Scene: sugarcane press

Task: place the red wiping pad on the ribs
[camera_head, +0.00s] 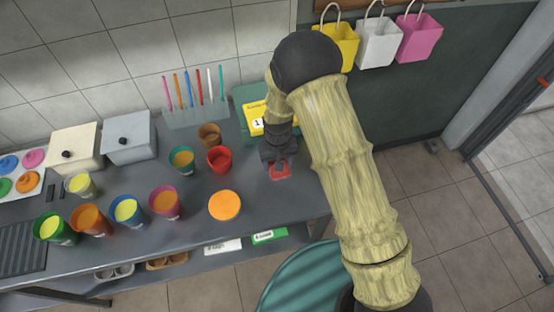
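The red wiping pad (280,172) shows at the right end of the grey counter, just below the tip of my gripper (279,160). My gripper points down and hides part of the pad. I cannot tell whether the fingers touch it, or whether they are open or shut. The ribs (22,248) are a dark grooved panel at the far left front of the counter, well apart from my gripper. Nothing lies on the visible part of the ribs.
Several filled cups (125,211) stand between the pad and the ribs. An orange disc-like top (225,205) and a red cup (219,159) are closer to my gripper. A straw rack (196,115) and a yellow-and-green box (252,113) stand behind.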

